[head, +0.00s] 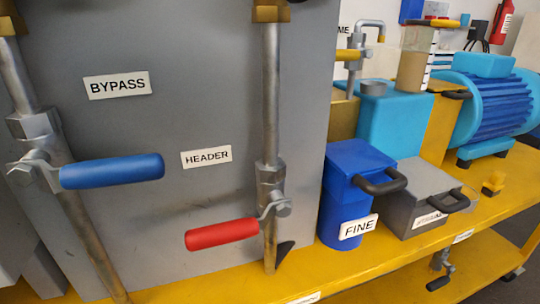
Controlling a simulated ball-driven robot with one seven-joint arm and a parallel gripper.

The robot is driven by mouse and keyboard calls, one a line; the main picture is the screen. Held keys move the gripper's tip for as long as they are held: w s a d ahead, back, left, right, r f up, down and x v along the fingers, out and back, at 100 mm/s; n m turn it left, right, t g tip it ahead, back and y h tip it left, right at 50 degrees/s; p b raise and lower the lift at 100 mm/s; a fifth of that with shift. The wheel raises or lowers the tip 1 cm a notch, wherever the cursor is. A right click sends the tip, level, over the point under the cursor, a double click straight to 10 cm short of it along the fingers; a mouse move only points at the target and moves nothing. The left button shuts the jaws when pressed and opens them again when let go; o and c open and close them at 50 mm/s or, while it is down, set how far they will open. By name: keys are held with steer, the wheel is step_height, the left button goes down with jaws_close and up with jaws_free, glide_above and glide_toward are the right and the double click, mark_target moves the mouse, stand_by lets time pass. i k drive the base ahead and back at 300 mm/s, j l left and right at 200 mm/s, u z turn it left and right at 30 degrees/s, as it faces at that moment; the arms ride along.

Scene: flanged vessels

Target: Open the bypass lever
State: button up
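The bypass lever (112,171) has a blue handle and sits on a tilted grey pipe at the left of the head view. Its handle points to the right, across the line of its pipe. The label BYPASS (117,86) is on the grey panel above it. A second lever with a red handle (221,234) sits on the pipe to the right, below the label HEADER (206,156). Its handle points left, across that pipe. My gripper is not in view.
A blue box labelled FINE (346,205) and a grey box (428,198), both with black handles, stand on the yellow bench (390,260) to the right. Behind them are a light-blue block (388,130) and a blue motor (495,105). The space before the levers looks clear.

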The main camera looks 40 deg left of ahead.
mark_target(110, 171)
steer(key=l+u, duration=0.1)
steer(key=u, duration=0.3)
steer(key=l+u, duration=0.1)
steer(key=u, duration=0.25)
steer(key=k+u, duration=0.1)
steer(key=u, duration=0.3)
steer(key=k+l+u, duration=0.1)
steer(key=u, duration=0.3)
